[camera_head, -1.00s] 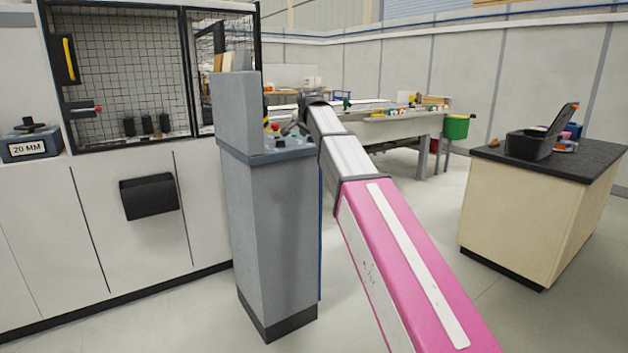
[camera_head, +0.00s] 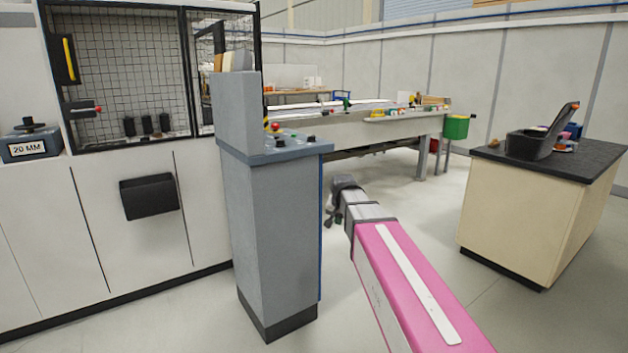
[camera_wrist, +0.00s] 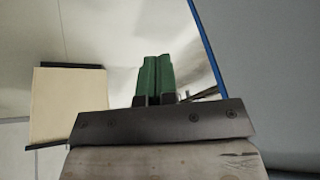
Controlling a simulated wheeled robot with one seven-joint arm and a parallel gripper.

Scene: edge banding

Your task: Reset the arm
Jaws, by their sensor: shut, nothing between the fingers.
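My gripper (camera_head: 331,219) hangs at the end of my pink and grey arm, just right of the grey control pedestal (camera_head: 275,215) and below the level of its top. In the wrist view, its two green fingers (camera_wrist: 154,78) are together with nothing between them. The pedestal's grey side also fills the right of the wrist view (camera_wrist: 275,75), beside a blue edge strip. The gripper is apart from the pedestal's button panel (camera_head: 285,142).
A cream cabinet (camera_head: 515,215) with a dark top (camera_head: 590,160) holding a black box (camera_head: 530,144) stands at the right. A long workbench (camera_head: 390,135) is behind the arm. White machine panels (camera_head: 45,230) line the left. Open floor lies between pedestal and cabinet.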

